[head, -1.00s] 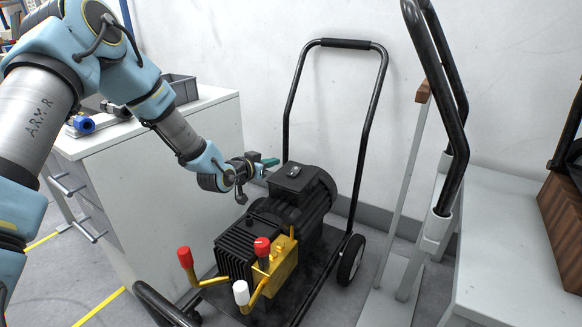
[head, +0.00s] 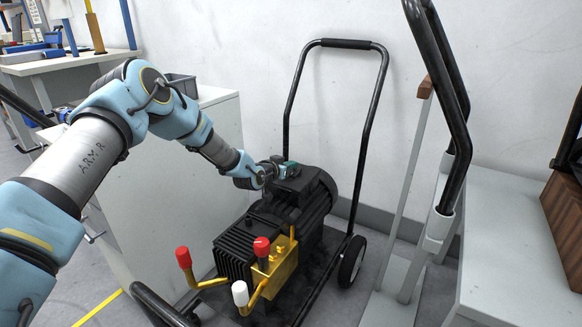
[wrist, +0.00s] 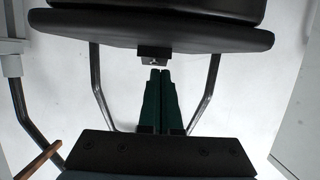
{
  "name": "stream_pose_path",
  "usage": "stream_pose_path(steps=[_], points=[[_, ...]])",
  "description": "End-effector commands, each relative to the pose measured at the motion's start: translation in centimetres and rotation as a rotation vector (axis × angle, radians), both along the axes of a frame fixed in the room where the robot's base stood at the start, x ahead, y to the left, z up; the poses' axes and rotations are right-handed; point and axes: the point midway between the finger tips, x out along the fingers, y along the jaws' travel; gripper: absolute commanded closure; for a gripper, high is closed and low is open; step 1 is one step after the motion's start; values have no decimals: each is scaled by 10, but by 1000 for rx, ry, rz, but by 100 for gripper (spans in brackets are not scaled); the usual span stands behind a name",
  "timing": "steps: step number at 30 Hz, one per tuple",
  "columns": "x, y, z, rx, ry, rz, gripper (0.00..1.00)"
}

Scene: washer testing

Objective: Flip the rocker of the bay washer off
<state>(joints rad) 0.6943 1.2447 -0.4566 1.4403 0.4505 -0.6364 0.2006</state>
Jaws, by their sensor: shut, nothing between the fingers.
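The bay washer (head: 232,255) stands on its black trolley, with a black finned motor and a yellow pump. Its dark top box (head: 308,184) carries a small switch housing, which shows as a dark block (wrist: 153,52) in the wrist view with a small light part on its edge. Which way the rocker is tipped I cannot tell. My gripper (head: 289,168) is over the top box, close to the switch. In the wrist view its green fingers (wrist: 160,72) are shut together and empty, tips just short of the housing and slightly to its right. Contact is not visible.
The trolley's tall black handle (head: 346,44) rises behind the washer. A grey cabinet (head: 225,135) is at the left, a white bench (head: 520,240) at the right. The wall is close behind.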

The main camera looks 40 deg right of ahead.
Motion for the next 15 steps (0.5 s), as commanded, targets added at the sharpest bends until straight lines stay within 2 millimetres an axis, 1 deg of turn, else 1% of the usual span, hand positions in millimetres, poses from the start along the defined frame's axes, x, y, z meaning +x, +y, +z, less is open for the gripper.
stream_pose_path(steps=[10, 15], points=[[0, -1, 0, 11, 2, 0, 100], [1, -7, -5, 96, 23, -2, 100]])
